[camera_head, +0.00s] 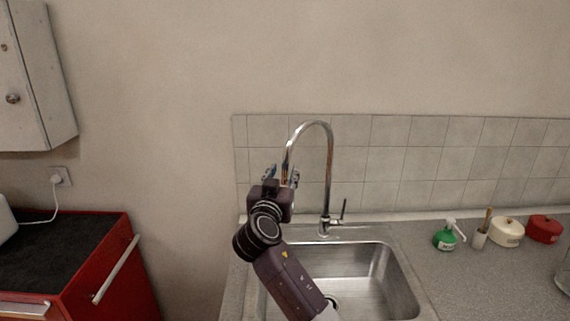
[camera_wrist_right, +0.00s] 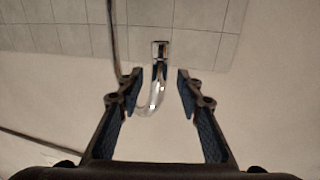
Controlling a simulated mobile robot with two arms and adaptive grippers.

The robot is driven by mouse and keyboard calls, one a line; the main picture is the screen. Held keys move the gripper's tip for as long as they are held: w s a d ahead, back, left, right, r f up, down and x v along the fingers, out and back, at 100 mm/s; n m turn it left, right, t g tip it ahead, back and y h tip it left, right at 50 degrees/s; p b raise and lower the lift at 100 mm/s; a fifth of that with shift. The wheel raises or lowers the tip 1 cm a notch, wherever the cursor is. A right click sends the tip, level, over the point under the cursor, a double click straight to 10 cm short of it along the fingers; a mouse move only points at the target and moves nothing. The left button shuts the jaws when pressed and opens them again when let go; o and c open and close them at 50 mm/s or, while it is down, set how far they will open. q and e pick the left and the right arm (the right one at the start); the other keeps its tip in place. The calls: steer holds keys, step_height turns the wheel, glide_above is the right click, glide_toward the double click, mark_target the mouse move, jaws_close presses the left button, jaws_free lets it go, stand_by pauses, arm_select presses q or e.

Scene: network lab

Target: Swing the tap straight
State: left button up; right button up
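The chrome tap (camera_head: 329,170) stands at the back edge of the sink, with a tall curved spout that bends over to the left in the head view. Its small lever (camera_head: 343,210) sticks up at the right of its base. My right gripper (camera_head: 282,176) is raised at the down-turned end of the spout, above the sink's left side. In the right wrist view the fingers are apart, and the spout (camera_wrist_right: 159,92) shows between them with a gap on either side. My left gripper is not in view.
The steel sink (camera_head: 375,262) lies below my right arm. On the right counter stand a green soap dispenser (camera_head: 445,238), a brush holder (camera_head: 479,239), a cream pot (camera_head: 507,232) and a red pot (camera_head: 544,229). A red cabinet (camera_head: 115,262) stands at left.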

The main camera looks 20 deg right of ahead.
steer(key=shift+x, duration=1.15)
steer(key=shift+w+d+f+p, duration=0.15)
steer(key=shift+w+d+p, duration=0.05)
steer(key=shift+w+p, duration=0.1)
steer(key=c, duration=0.6)
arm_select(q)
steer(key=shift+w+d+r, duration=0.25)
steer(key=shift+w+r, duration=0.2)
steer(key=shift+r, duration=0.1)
arm_select(e)
jaws_close()
